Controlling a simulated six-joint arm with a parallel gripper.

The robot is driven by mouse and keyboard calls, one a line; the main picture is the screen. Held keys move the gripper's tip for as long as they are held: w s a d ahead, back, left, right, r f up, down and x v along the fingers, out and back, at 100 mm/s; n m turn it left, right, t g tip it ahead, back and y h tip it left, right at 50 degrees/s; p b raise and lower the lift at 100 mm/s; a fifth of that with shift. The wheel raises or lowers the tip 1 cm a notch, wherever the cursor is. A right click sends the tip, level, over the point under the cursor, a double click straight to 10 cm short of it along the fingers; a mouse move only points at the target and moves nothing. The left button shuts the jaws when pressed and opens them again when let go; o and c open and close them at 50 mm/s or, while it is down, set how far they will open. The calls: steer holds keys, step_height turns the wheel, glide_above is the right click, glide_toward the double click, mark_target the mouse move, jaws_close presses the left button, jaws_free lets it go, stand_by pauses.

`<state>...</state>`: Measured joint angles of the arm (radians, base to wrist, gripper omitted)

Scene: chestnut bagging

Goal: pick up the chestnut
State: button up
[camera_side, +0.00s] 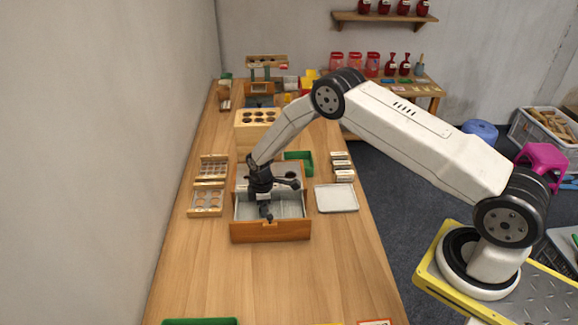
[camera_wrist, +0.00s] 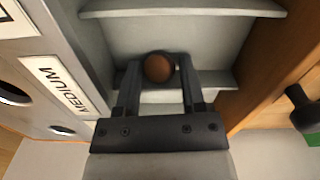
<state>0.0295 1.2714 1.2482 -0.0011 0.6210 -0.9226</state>
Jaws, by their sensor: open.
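A round brown chestnut (camera_wrist: 159,68) shows in the wrist view, in a grey-lined drawer with ridges across its floor. My gripper (camera_wrist: 159,64) is open, with one finger on each side of the chestnut. I cannot tell whether either finger touches it. In the side view my gripper (camera_side: 266,212) points down into the open drawer (camera_side: 270,231), which has a wooden front. The chestnut cannot be made out in the side view.
A panel with a MEDIUM label (camera_wrist: 58,86) and round holes stands close on the left in the wrist view. A white tray (camera_side: 337,198) lies right of the drawer, and wooden racks (camera_side: 207,200) lie left. The near tabletop (camera_side: 270,285) is mostly clear.

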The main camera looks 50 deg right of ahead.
stand_by(0.3)
steer(key=c, duration=0.6)
steer(key=shift+r, duration=0.15)
steer(key=shift+r, duration=0.75)
steer(key=s+r, duration=1.1)
steer(key=s, duration=0.3)
steer(key=shift+a, duration=0.2)
steer(key=shift+r, duration=0.1)
